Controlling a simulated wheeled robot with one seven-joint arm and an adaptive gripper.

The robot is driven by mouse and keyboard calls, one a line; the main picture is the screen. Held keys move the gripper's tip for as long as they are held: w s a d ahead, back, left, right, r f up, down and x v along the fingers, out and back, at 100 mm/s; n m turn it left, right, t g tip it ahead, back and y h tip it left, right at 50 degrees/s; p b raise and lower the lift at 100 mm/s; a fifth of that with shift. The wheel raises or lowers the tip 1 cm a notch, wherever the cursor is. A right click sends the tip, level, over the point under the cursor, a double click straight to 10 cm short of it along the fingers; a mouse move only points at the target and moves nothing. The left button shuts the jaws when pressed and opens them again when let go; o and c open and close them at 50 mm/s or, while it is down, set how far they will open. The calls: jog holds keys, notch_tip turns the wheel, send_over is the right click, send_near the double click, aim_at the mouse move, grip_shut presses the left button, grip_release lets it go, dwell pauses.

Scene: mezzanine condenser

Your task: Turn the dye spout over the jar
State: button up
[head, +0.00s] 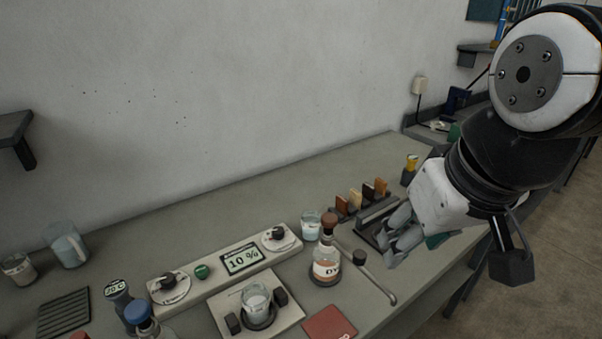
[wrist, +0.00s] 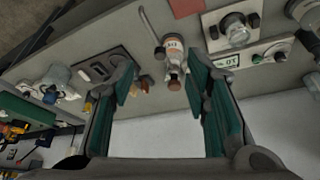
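The dye bottle (head: 327,264), labelled "DY" with a brown top, stands on the bench; it also shows in the wrist view (wrist: 173,62). Beside it is a bent metal arm (head: 379,281) with a dark knob (head: 360,258), apparently the spout; it also shows in the wrist view (wrist: 150,28). A glass jar (head: 256,301) sits on a square plate left of the bottle, and the metal arm points away from it. My gripper (head: 384,240) is right of the bottle, above the bench. In the wrist view its fingers (wrist: 160,76) are spread and empty, with the bottle beyond them.
A small beaker (head: 310,226) and a rack of brown pieces (head: 362,205) stand behind the bottle and my gripper. A red pad (head: 329,324) lies at the front edge.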

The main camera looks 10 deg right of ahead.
jog(key=w+r+n+g+p, duration=0.1)
jog(key=w+r+g+p, duration=0.15)
jog(key=w, duration=0.55)
jog(key=n+g+p, duration=0.1)
jog(key=g+p, duration=0.1)
jog(key=p, duration=0.2)
send_near(360, 253)
notch_tip(360, 253, down, 9)
jog(key=shift+p, duration=0.6)
jog(key=shift+c, duration=0.6)
grip_shut()
